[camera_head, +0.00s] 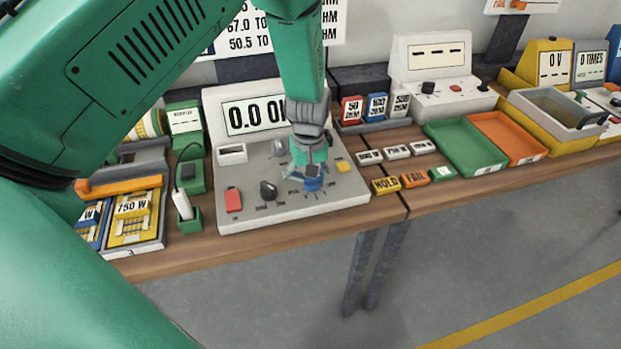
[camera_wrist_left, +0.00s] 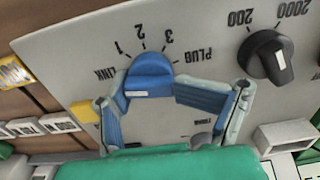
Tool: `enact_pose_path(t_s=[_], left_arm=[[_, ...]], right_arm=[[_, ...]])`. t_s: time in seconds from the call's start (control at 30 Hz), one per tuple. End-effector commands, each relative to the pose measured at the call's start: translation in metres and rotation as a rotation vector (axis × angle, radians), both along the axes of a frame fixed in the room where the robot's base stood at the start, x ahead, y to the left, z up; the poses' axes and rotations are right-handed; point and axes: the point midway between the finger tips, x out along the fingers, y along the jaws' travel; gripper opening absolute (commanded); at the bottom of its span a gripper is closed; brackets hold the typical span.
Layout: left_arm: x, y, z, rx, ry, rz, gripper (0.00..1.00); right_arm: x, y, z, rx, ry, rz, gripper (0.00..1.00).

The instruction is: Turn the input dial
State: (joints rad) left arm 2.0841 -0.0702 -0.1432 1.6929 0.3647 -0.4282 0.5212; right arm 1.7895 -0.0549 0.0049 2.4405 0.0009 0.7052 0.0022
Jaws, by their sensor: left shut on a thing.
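The blue input dial (camera_head: 313,183) is on the sloped panel of a grey-white meter (camera_head: 290,211). In the left wrist view the blue dial (camera_wrist_left: 150,70) has the marks LINK, 1, 2, 3 and PLUG around it. My left gripper (camera_head: 311,176) comes down from above onto this dial. In the wrist view its blue-grey fingers (camera_wrist_left: 148,90) are closed on the dial from both sides. A white bar shows on the dial's near face; which mark it is set to is hard to tell. My right gripper is not in view.
A black knob (camera_head: 268,190) and a red switch (camera_head: 233,200) sit left of the dial, and a yellow button (camera_head: 343,166) to its right. HOLD and FAIL blocks (camera_head: 385,185) lie beside the meter. Green (camera_head: 466,147) and orange (camera_head: 508,138) trays stand further right.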

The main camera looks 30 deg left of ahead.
Motion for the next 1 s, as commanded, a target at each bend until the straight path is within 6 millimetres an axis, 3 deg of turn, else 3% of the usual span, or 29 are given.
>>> enact_pose_path(t_s=[0.57,1.0], left_arm=[[0.010,-0.010,0.002,-0.010,-0.016,-0.050,0.21],[0.010,-0.010,0.003,-0.011,-0.017,-0.378,0.21]], right_arm=[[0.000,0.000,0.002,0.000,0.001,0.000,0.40],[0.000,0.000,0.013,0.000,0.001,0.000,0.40]])
